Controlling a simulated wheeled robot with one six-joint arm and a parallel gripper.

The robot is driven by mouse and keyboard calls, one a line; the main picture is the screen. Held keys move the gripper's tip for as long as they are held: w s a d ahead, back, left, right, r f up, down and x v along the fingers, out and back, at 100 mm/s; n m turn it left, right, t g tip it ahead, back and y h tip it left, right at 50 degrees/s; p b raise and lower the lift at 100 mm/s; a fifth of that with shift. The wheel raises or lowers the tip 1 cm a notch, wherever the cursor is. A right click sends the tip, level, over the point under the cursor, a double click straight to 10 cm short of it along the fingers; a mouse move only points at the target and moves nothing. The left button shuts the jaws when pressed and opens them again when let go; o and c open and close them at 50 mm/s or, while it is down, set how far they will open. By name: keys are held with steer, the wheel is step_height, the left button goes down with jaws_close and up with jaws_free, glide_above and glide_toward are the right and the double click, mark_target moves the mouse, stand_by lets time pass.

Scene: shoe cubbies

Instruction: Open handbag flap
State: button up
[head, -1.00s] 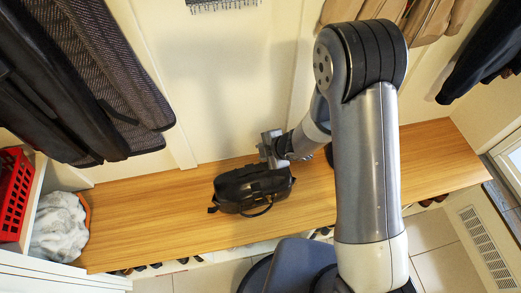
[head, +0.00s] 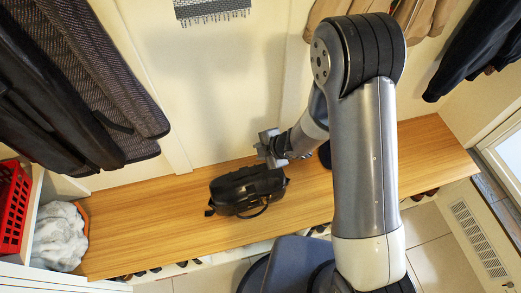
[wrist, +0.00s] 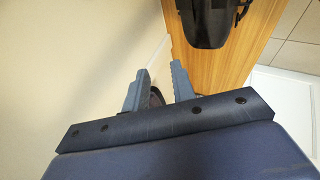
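The black handbag (head: 248,192) lies on the wooden bench, with a strap loop at its front edge. My gripper (head: 268,148) is at the bag's upper right, close to its back edge; I cannot tell whether it touches. In the wrist view the bag (wrist: 208,22) shows in part at the top, beyond and right of the fingertips. My gripper (wrist: 159,70) has its two fingers apart there, with bench and wall between them and no bag part held. The flap's edge cannot be made out.
A red basket (head: 14,207) and a grey-white bundle (head: 58,237) are at the left. Dark coats (head: 70,90) hang upper left, other garments (head: 470,55) upper right. Shoes show beneath the bench's front edge.

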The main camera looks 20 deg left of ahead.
steer(key=p+v, duration=0.2)
steer(key=v, duration=0.8)
steer(key=shift+d+r, duration=0.3)
steer(key=shift+s+f, duration=0.1)
steer(key=shift+s, duration=0.05)
steer(key=b+x, duration=0.2)
steer(key=x, duration=0.8)
steer(key=shift+a+f, duration=0.25)
steer(key=shift+a, duration=0.05)
